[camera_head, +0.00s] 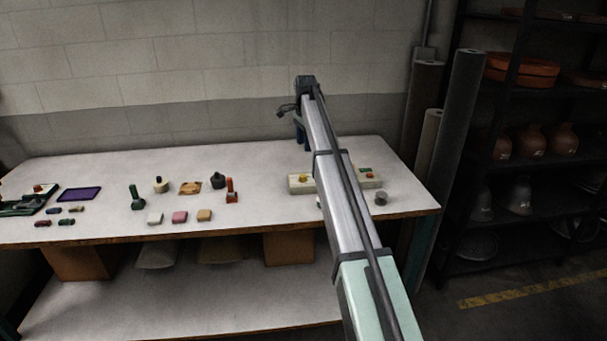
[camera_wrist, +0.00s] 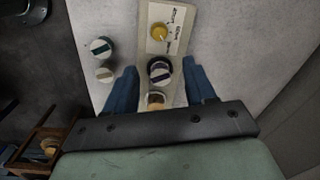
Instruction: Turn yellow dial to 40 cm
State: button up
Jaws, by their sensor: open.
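The yellow dial (camera_wrist: 158,32) is a round knob on a long beige panel (camera_wrist: 178,62), with dark printed marks to its right that are too small to read. In the head view the dial (camera_head: 303,177) shows at the left part of the panel (camera_head: 296,187), whose middle my arm hides. My gripper (camera_wrist: 160,67) is open, with blue fingers on either side of the panel in the wrist picture. The dial lies beyond the fingertips, and nothing is held. In the head view my gripper (camera_head: 301,135) appears above the back of the table, mostly behind the arm.
A dark-rimmed striped knob (camera_wrist: 160,72) shows between my fingers, with a tan round part below it. Two round pieces (camera_wrist: 101,47) lie left of the panel. Stamps and blocks (camera_head: 179,217) stand left on the table (camera_head: 100,160). A grey knob (camera_head: 381,198) sits right of my arm.

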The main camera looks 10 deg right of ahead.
aim_at(303, 176)
jog(key=f, duration=1.3)
jog(key=shift+w+a+f, duration=0.15)
jog(key=shift+w+f, duration=0.1)
jog(key=shift+f, duration=0.15)
grip_shut()
